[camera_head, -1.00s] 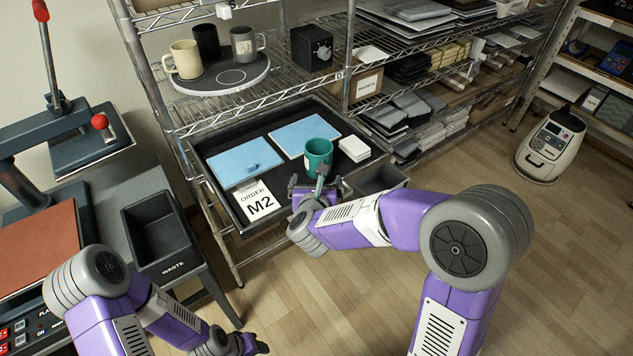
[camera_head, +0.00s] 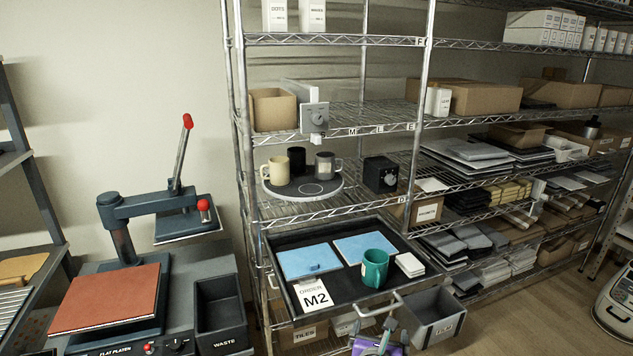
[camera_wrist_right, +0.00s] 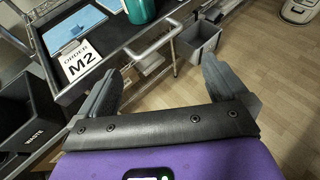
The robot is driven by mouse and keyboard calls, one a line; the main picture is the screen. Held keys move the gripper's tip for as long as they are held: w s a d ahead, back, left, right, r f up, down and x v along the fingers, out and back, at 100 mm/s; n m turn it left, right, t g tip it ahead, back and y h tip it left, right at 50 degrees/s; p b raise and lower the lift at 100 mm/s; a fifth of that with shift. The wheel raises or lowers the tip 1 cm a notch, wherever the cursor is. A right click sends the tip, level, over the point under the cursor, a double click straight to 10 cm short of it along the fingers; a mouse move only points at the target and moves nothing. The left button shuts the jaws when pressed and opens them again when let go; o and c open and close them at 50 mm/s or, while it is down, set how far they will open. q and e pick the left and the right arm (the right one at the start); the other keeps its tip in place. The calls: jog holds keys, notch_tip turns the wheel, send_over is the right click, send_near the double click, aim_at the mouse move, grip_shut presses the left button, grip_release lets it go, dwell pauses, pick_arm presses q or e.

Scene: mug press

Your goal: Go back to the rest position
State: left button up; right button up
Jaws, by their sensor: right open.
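My right gripper (camera_head: 376,336) is at the bottom edge of the head view, below and in front of the tray. In the right wrist view its two fingers (camera_wrist_right: 162,70) are spread with nothing between them. A green mug (camera_head: 375,268) stands upright on the dark pull-out tray (camera_head: 350,291), apart from the gripper. Part of the mug also shows at the top of the right wrist view (camera_wrist_right: 140,10). The tray's handle (camera_wrist_right: 155,45) lies beyond the fingers. My left gripper is out of view.
The tray also holds two blue pads (camera_head: 311,261), an M2 order card (camera_head: 314,297) and white coasters (camera_head: 410,264). A grey bin (camera_head: 432,318) sits below right. The heat press (camera_head: 125,250) and waste bin (camera_head: 221,312) stand at left. Floor is open at right.

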jog(key=s+a+f+n+g+y+p, duration=0.1)
jog(key=s+f+n+g+y, duration=0.15)
jog(key=f+n, duration=0.75)
jog(key=s+a+f+n+g+y+p, duration=0.1)
jog(key=s+f+n+g+y, duration=0.2)
jog(key=f+n, duration=0.75)
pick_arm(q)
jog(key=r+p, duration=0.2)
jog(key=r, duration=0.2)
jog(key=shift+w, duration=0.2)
pick_arm(e)
jog(key=s+a+f+n+g+y, duration=0.1)
jog(key=s+f+n+g, duration=0.2)
jog(key=s+f+n, duration=0.2)
jog(key=s+a+f+n+g+y, duration=0.1)
jog(key=s+f+n+g, duration=0.3)
jog(key=s+n, duration=0.7)
jog(key=s+f, duration=0.1)
jog(key=s, duration=0.2)
jog(key=shift+s+a+f+y, duration=0.25)
jog(key=shift+s+a+y, duration=0.05)
jog(key=shift+s+y, duration=0.05)
